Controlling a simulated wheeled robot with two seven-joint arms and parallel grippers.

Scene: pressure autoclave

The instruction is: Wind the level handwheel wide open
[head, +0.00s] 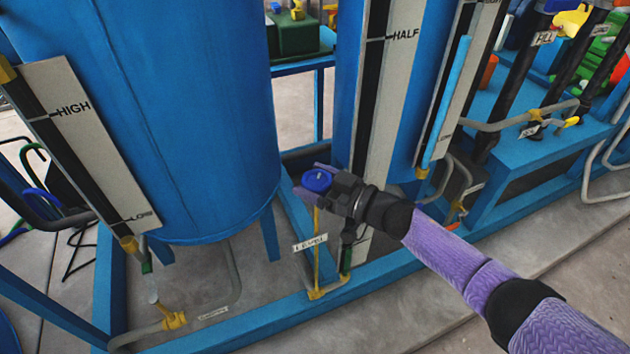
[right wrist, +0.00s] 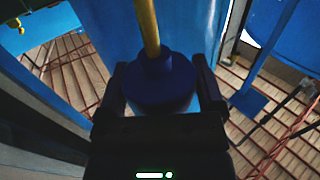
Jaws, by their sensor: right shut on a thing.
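A small blue handwheel (head: 318,180) sits on top of a thin yellow stem (head: 318,250) in the middle of the head view, between two blue tanks. A white tag (head: 310,243) hangs on the stem; its small lettering is hard to read. My right gripper (head: 325,187) reaches in from the right and is shut on the handwheel. In the right wrist view the dark blue handwheel (right wrist: 162,82) lies between the two fingers, with the yellow stem running away from it. The fingers partly hide its rim. How far the wheel is turned cannot be told. My left gripper is not in view.
A large blue tank (head: 180,110) stands left, with a HIGH/LOW gauge board (head: 90,140). Another tank with a HALF gauge board (head: 385,110) stands just behind my right gripper. Blue frame beams (head: 260,320) and grey pipes run low. Grey floor (head: 560,250) is clear at the right.

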